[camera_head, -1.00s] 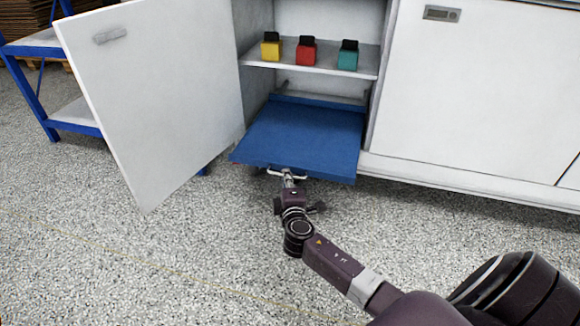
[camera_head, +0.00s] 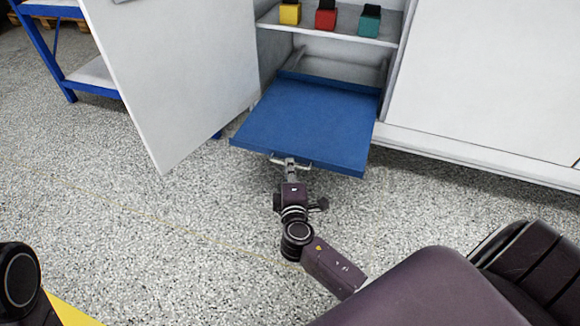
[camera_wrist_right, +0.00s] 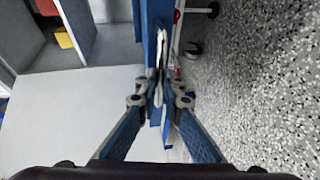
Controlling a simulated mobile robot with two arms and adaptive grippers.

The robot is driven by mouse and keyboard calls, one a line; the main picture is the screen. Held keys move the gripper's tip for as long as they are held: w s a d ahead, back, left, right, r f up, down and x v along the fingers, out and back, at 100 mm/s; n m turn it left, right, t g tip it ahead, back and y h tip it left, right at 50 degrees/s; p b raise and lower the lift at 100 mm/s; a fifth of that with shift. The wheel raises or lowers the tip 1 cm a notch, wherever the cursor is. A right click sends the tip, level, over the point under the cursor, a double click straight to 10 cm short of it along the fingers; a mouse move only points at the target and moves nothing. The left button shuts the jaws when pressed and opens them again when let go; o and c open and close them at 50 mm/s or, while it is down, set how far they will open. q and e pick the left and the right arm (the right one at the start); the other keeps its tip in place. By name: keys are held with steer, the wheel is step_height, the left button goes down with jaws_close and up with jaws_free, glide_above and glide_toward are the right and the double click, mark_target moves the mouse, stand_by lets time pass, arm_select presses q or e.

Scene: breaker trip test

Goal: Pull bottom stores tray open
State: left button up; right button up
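The bottom stores tray (camera_head: 305,115) is a flat blue tray at the bottom of the open cabinet. It stands well out over the floor, its rear part still inside the cabinet. Its pale bar handle (camera_head: 306,167) is on the front edge. My right gripper (camera_head: 290,163) is at this handle. In the right wrist view its fingertips (camera_wrist_right: 160,96) close in on the handle (camera_wrist_right: 161,50) from both sides, beside the blue tray edge (camera_wrist_right: 148,30). My left gripper is out of view.
The white cabinet door (camera_head: 175,75) stands open to the left of the tray. Yellow (camera_head: 289,13), red (camera_head: 326,18) and teal (camera_head: 369,23) blocks sit on the shelf above. A blue-framed bench (camera_head: 95,75) is at the far left. Speckled floor (camera_head: 170,235) in front is clear.

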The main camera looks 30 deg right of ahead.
steer(key=shift+o, duration=1)
steer(key=v, duration=1.2)
